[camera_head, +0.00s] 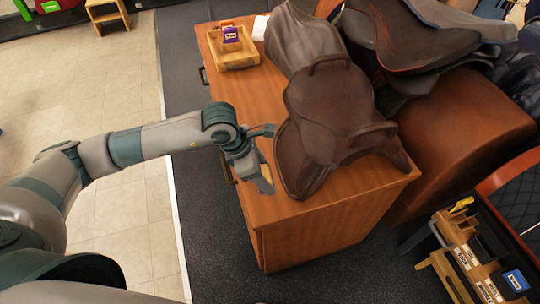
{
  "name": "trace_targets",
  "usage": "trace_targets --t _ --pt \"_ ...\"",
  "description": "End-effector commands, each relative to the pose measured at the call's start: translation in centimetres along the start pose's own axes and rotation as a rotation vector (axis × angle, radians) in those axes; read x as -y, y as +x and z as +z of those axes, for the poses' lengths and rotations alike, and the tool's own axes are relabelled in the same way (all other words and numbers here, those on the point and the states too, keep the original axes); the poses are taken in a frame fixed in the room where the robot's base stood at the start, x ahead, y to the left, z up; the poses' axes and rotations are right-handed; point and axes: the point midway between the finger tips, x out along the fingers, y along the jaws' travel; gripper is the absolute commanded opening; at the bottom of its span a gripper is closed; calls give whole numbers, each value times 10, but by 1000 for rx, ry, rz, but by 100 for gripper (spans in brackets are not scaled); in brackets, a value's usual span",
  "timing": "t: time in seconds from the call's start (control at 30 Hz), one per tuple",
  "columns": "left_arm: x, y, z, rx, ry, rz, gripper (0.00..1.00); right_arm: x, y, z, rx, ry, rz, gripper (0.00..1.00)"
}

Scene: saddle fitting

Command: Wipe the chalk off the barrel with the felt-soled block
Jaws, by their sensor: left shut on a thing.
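My left gripper (264,155) is beside the left edge of a dark brown saddle (325,110) on the wooden cabinet. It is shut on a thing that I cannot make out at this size. A purple labelled block (231,34) sits in a shallow wooden tray (236,60) at the cabinet's far left; I cannot tell whether it is the felt-soled block. A rounded brown body (455,125), perhaps the barrel, is at the right, partly covered by another saddle (415,35). No chalk mark can be made out. My right gripper is not in view.
The wooden cabinet (245,95) has bare top around the tray and along its front-left edge. A tool rack (465,245) with a blue labelled item (516,280) stands at lower right. A small wooden stool (107,12) is at upper left. The dark floor in front is clear.

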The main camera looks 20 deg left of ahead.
Motion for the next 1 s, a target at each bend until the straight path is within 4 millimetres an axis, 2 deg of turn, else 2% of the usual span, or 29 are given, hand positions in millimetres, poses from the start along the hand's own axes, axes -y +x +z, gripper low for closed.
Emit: trace_targets --t 0.17,0.47,0.77,1.0 --pt "0 -6 0 0 137 -54 40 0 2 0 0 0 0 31" --pt "4 -28 -2 0 560 -230 40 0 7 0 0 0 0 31" --pt "8 -67 -7 -2 1093 -448 40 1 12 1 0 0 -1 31" --pt "11 -110 -13 -4 1549 -639 40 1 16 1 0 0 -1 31"
